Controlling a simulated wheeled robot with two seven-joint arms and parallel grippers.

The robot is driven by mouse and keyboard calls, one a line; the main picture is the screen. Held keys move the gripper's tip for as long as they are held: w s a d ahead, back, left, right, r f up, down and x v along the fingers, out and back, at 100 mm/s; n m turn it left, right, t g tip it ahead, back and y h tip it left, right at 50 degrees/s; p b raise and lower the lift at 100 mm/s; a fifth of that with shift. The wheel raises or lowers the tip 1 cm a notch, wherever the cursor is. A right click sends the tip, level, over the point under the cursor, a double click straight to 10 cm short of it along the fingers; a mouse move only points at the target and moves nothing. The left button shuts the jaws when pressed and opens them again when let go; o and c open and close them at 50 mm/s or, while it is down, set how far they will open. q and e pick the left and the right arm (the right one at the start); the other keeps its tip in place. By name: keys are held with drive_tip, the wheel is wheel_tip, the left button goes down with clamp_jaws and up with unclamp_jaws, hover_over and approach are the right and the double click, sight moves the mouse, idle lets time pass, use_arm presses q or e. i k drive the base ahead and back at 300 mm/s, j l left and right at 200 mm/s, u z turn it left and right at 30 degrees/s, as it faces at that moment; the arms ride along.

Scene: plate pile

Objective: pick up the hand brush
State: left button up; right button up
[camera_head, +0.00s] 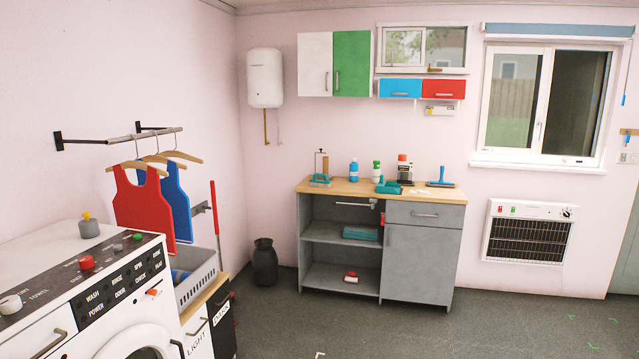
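A small red and white object (351,277), which looks like a hand brush, lies on the bottom shelf of the grey workbench (425,262). It is small in the view, so its details are hard to tell. A teal tool (388,188) lies on the wooden top, and a blue tool with a wide flat base (441,183) lies at the right end; I cannot tell for certain whether either is a brush. Neither of my grippers is in view.
A blue bottle (353,172) and other bottles stand on the worktop. A teal folded stack (360,233) lies on the middle shelf. A black bin (265,262) stands left of the bench. The washing machine (120,320) fills the near left. The floor before the bench is clear.

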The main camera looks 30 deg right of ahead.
sight(326, 182)
drive_tip(key=z, duration=1.4)
drive_tip(key=i+j, duration=0.25)
drive_tip(key=i, duration=0.2)
drive_tip(key=i+j, duration=0.3)
drive_tip(key=i, duration=0.15)
drive_tip(key=i+j, duration=0.25)
drive_tip(key=i, duration=0.2)
drive_tip(key=i+j, duration=0.25)
drive_tip(key=i, duration=0.2)
drive_tip(key=i+z, duration=0.1)
drive_tip(key=i, duration=1.75)
